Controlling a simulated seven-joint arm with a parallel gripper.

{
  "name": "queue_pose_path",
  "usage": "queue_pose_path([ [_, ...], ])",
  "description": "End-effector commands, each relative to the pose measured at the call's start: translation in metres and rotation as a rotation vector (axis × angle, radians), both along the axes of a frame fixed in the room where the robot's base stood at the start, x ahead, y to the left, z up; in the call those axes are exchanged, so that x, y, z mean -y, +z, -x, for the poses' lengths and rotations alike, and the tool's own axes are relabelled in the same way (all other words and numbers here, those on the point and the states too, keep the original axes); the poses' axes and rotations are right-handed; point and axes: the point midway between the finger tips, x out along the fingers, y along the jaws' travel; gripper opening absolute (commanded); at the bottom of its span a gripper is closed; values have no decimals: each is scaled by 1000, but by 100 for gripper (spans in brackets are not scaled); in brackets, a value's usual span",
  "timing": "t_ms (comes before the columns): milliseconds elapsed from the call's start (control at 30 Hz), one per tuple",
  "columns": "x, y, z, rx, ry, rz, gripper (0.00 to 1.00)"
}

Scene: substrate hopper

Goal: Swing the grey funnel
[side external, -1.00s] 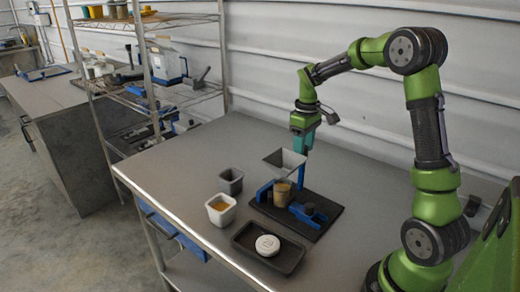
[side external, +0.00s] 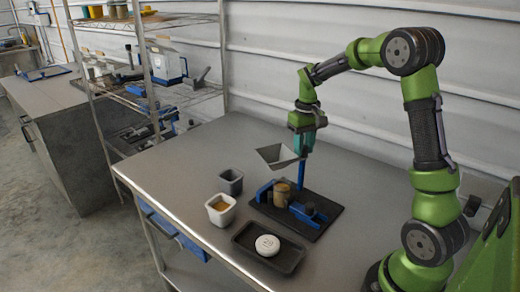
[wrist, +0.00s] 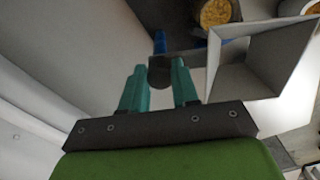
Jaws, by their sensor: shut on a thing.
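The grey funnel (side external: 277,157) is a square, open-topped hopper beside the blue post (side external: 301,176), raised above the dark base board (side external: 325,222). In the wrist view the funnel (wrist: 262,62) is right of my fingers. My gripper (side external: 303,151) is at the top of the post. In the wrist view its teal fingers (wrist: 158,68) are closed on a dark round knob (wrist: 160,74).
A black tray (side external: 250,243) holding a white round disc (side external: 267,245) is in front. The back of the table is clear.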

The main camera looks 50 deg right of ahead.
Motion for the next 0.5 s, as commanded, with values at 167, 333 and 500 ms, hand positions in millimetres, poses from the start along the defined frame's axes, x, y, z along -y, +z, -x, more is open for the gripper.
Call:
queue_pose_path([
  [167,0,0,0,0,-212,1,10],
  [333,0,0,0,0,-366,0,10],
  [500,-1,0,0,0,-519,1,10],
])
